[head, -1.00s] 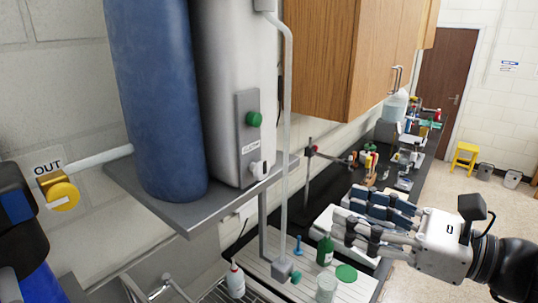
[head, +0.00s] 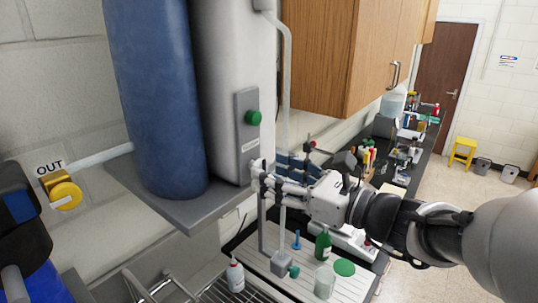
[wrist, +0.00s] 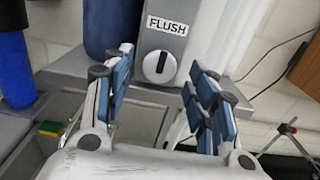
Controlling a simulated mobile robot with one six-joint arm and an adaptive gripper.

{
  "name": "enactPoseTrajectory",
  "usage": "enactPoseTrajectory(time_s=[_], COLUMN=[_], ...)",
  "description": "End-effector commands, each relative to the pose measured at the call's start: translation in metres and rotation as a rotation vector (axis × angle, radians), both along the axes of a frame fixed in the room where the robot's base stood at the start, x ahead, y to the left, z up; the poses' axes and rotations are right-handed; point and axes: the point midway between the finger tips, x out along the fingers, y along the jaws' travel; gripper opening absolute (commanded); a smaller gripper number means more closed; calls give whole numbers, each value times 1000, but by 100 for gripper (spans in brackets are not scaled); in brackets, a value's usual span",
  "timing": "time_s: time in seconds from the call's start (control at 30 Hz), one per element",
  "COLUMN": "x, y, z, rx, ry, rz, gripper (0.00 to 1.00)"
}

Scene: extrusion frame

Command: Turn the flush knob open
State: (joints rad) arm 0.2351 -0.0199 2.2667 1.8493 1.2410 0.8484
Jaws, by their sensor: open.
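The flush knob (wrist: 160,67) is a round white knob with a dark slot line, standing near upright, under a FLUSH label (wrist: 167,25) on a grey panel. In the head view the gripper hides the knob, at the bottom of the panel (head: 248,150) on the white unit. My gripper (wrist: 158,100) is open, with its blue-padded fingers on either side of the knob's line in the wrist view. The fingers look short of the knob and nothing is between them. In the head view my gripper (head: 262,178) reaches in from the right, fingertips close to the panel.
A green button (head: 253,117) sits above on the same panel. A blue cylinder (head: 160,100) and the white unit stand on a grey shelf (head: 185,212). A thin vertical pipe (head: 289,95) runs beside the unit. Bottles stand on the counter below.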

Motion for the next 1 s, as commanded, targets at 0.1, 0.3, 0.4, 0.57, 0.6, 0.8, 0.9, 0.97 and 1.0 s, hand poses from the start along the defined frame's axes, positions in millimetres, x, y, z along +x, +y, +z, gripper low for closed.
enactPoseTrajectory(time_s=[0.1,0.3,0.4,0.57,0.6,0.8,0.9,0.97,1.0], x=[6,9,9,9,9,9,9,9,9], y=[9,12,12,12,12,12,12,12,12], z=[0,0,0,0,0,0,0,0,0], rx=[0,-1,0,-1,-1,-1,-1,-1,-1], ry=[0,1,0,-1,-1,-1,-1,-1,-1], rz=[2,0,0,0,0,0,0,0,0], gripper=[52,52,52,46,43,30,23,19,16])
